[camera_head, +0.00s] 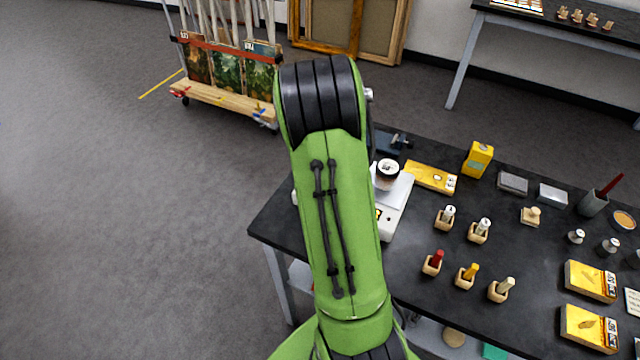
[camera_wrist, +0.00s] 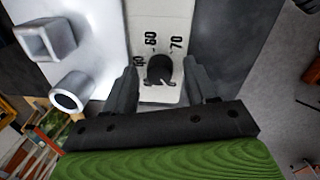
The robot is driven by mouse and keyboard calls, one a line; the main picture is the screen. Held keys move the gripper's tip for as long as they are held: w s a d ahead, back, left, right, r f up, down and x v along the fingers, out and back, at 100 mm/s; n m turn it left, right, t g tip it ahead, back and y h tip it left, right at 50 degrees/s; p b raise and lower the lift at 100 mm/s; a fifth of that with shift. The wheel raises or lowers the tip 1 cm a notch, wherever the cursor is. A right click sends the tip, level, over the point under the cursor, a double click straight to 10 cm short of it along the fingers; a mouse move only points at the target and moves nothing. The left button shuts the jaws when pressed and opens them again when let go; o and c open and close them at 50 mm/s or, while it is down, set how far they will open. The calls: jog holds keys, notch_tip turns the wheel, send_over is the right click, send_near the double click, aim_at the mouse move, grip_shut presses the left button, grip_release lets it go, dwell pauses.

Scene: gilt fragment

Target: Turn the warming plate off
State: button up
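The warming plate (camera_head: 397,196) is a white appliance at the near left part of the dark table, partly hidden behind my arm. A jar with a white and dark top (camera_head: 387,174) stands on it. In the wrist view its white control panel (camera_wrist: 160,22) carries a black knob (camera_wrist: 159,69) and printed numbers, with 60 and 70 legible. My gripper (camera_wrist: 162,75) is open, with one finger on each side of the knob. I see gaps beside the knob; its depth between the fingers is hard to judge. My gripper is hidden in the head view.
Bottles in wooden holders (camera_head: 445,217), a yellow level-like block (camera_head: 430,178) and yellow boxes (camera_head: 589,281) occupy the table.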

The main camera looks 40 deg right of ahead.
notch_tip(320, 180, up, 16)
jog(key=p, duration=0.3)
jog(key=shift+s+a+f, duration=0.15)
jog(key=shift+s+a, duration=0.15)
jog(key=shift+a, duration=0.15)
